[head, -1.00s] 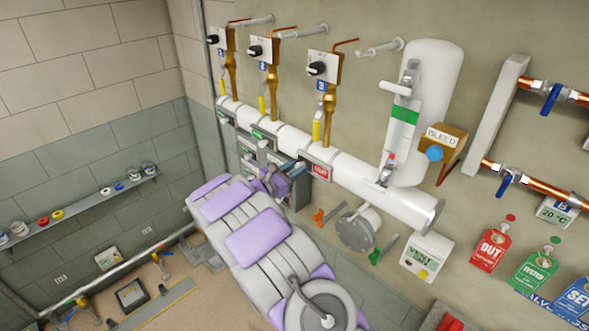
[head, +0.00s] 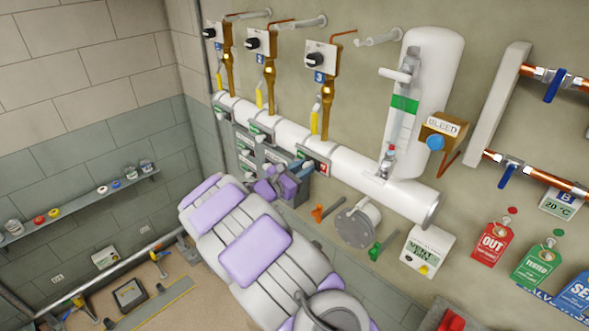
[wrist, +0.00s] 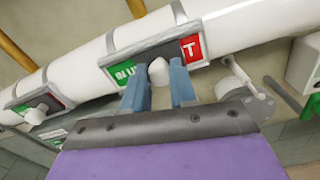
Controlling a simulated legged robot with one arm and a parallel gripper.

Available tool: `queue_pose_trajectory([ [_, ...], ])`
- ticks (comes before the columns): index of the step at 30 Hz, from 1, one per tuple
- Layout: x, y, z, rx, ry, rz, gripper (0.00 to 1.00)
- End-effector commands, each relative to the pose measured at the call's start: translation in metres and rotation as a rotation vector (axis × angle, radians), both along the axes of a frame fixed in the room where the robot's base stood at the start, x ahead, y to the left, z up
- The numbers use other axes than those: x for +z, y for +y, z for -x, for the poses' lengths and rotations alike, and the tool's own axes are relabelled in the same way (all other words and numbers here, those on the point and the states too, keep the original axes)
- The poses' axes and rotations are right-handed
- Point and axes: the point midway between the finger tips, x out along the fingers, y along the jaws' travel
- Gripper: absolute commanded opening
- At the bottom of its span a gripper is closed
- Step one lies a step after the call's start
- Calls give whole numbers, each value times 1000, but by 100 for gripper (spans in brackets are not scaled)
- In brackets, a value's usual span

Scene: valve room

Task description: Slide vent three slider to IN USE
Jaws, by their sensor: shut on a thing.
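The vent three slider sits in a grey frame on the white pipe below valve 3 (head: 320,60). In the wrist view its dark plate (wrist: 178,45) covers the middle of the window, with part of a green label (wrist: 122,71) to the left and a red label ending in T (wrist: 191,47) to the right. My gripper (wrist: 158,82) is shut on the slider's white knob (wrist: 159,70), with one blue-grey finger on each side. In the head view my gripper (head: 304,167) is at the frame, partly hidden by my arm.
Another slider with a white knob (wrist: 38,112) is on the pipe to the left. A round flange (head: 355,226), an orange handle (head: 317,212) and a vent box (head: 427,250) are below right. The white cylinder (head: 432,90) stands above the pipe.

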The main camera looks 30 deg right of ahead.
Motion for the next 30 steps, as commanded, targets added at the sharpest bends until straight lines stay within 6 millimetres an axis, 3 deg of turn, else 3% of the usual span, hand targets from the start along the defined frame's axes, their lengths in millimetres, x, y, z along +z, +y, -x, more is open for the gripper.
queue_pose_trajectory([
  [7,-1,-8,20,-1,-1,2,0],
  [17,0,-10,23,-5,0,1,0],
  [18,0,-10,24,-5,0,1,27],
  [26,0,-9,22,-3,0,1,52],
  [30,0,-9,22,-3,0,1,53],
])
